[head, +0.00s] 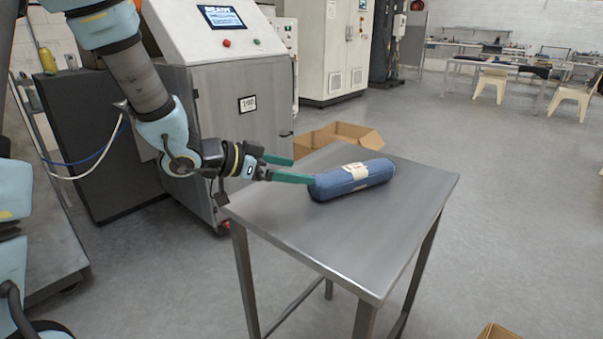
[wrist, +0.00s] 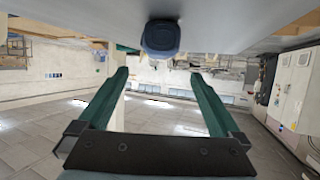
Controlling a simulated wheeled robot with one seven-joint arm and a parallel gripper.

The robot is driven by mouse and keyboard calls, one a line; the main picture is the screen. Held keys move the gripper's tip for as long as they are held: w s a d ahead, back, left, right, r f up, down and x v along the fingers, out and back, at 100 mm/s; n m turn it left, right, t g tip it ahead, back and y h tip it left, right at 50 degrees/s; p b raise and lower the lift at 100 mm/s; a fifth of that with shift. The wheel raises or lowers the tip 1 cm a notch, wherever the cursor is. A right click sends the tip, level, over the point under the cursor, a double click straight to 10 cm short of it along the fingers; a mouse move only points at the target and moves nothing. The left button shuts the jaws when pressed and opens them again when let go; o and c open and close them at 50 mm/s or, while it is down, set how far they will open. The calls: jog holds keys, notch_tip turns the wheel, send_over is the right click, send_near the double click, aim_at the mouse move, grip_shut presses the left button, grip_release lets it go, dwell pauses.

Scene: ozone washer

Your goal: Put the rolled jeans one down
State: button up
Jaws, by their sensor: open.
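The rolled jeans (head: 352,181) are a blue denim roll with a pale label band. They lie on their side on the metal table (head: 340,245), toward its far side. In the wrist view the roll's round end (wrist: 161,37) shows at the top middle, ahead of the fingers. My gripper (head: 300,169) has two green fingers spread apart, and it is at the left end of the roll. It also shows in the wrist view (wrist: 165,85) with nothing between the fingers. Whether a finger touches the roll cannot be told.
A steel washer cabinet (head: 245,100) with a screen stands behind the table at left. An open cardboard box (head: 345,133) is on the floor behind the table. Another box (head: 497,331) shows at the bottom right. The front of the tabletop is clear.

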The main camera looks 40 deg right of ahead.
jog(key=shift+a+r, duration=0.1)
jog(key=shift+a, duration=0.1)
jog(key=w+a+n+t, duration=0.1)
jog(key=w+a, duration=0.1)
jog(key=w+a+n+t+y, duration=0.1)
jog(key=w, duration=0.2)
jog(key=w+a+f+n+t+y, duration=0.1)
jog(key=w+a+t, duration=0.1)
jog(key=shift+w+a+f, duration=0.1)
jog(key=shift+w+a, duration=0.15)
jog(key=shift+a, duration=0.05)
jog(key=w+a+n+t, duration=0.1)
jog(key=a, duration=0.1)
jog(key=w+a+y, duration=0.1)
jog(key=a, duration=0.1)
jog(key=w+a+n+t+y, duration=0.1)
jog(key=w, duration=0.1)
jog(key=shift+a+f+n+t, duration=0.3)
jog(key=shift+a+f, duration=0.1)
jog(key=a+f+n+y, duration=0.2)
jog(key=a+n+y, duration=0.6)
jog(key=a, duration=1.4)
jog(key=s+a+n+g+y, duration=0.1)
jog(key=s+a+n+g, duration=0.2)
jog(key=s+a, duration=0.3)
jog(key=s+n, duration=0.1)
jog(key=s, duration=0.2)
jog(key=shift+s+n, duration=0.2)
jog(key=shift+n, duration=0.1)
